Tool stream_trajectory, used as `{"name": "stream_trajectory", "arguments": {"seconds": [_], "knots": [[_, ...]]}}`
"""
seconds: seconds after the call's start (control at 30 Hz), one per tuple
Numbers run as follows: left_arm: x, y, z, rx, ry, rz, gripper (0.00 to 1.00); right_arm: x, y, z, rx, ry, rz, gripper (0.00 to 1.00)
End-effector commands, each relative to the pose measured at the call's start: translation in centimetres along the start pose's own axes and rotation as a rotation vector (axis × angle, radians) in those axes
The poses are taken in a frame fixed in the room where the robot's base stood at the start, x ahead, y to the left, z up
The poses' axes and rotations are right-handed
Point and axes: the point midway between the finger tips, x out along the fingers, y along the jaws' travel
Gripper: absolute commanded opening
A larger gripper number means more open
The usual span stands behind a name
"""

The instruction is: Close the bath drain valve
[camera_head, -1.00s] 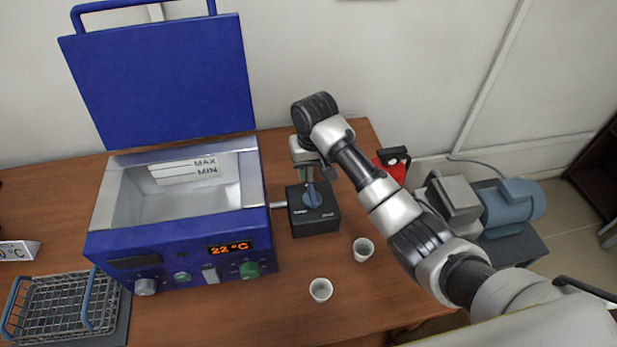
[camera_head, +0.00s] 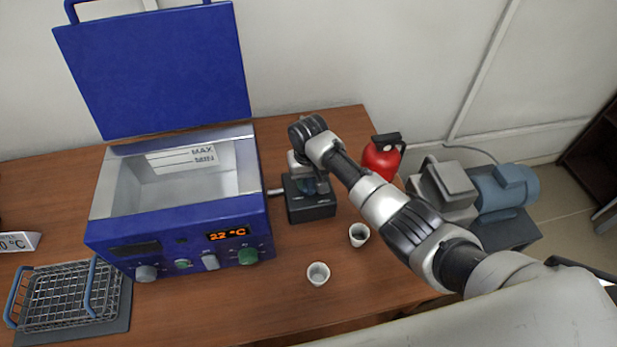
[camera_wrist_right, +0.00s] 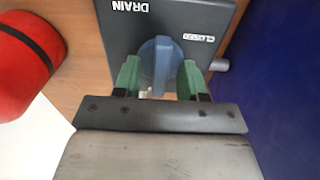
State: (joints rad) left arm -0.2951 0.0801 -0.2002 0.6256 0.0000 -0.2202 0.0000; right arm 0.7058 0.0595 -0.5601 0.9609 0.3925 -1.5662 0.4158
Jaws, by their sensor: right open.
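The drain valve is a dark box (camera_head: 311,210) just right of the blue water bath (camera_head: 180,235), joined to it by a short pipe. Its blue knob (camera_wrist_right: 161,62) shows in the right wrist view, with "DRAIN" and a smaller label, apparently "CLOSED", on the box face. In the head view the knob is mostly hidden under my right gripper (camera_head: 307,181). The gripper is open, with its green fingers (camera_wrist_right: 159,76) on either side of the knob. Contact cannot be told. My left gripper is not in view.
The bath's lid (camera_head: 155,70) stands open. Two white cups (camera_head: 318,274) (camera_head: 359,235) are in front of the valve. A red container (camera_head: 382,160) is right of it, partly behind my arm. A wire basket (camera_head: 66,297) sits at the front left.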

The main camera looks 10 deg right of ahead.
Motion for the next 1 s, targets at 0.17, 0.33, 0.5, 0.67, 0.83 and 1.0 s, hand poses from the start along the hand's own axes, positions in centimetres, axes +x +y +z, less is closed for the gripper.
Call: {"name": "stream_trajectory", "arguments": {"seconds": [0.17, 0.33, 0.5, 0.67, 0.83, 1.0], "knots": [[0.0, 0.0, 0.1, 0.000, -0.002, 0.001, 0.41, 0.0, 0.0, 0.0, -0.001, 0.000, 0.000, 0.41], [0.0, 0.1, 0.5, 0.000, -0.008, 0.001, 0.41, 0.0, 0.0, 0.0, -0.001, 0.000, 0.000, 0.20], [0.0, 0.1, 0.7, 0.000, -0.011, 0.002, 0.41, 0.0, 0.0, 0.0, -0.001, 0.000, 0.000, 0.00], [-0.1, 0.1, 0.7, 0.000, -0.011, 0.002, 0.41, 0.0, 0.0, 0.0, -0.005, 0.000, 0.000, 0.00], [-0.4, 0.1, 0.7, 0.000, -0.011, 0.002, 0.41, -0.1, 0.0, 0.0, -0.042, -0.001, 0.000, 0.00], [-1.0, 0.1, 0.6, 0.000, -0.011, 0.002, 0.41, -0.2, 0.0, 0.0, -0.132, -0.002, 0.000, 0.00]]}}
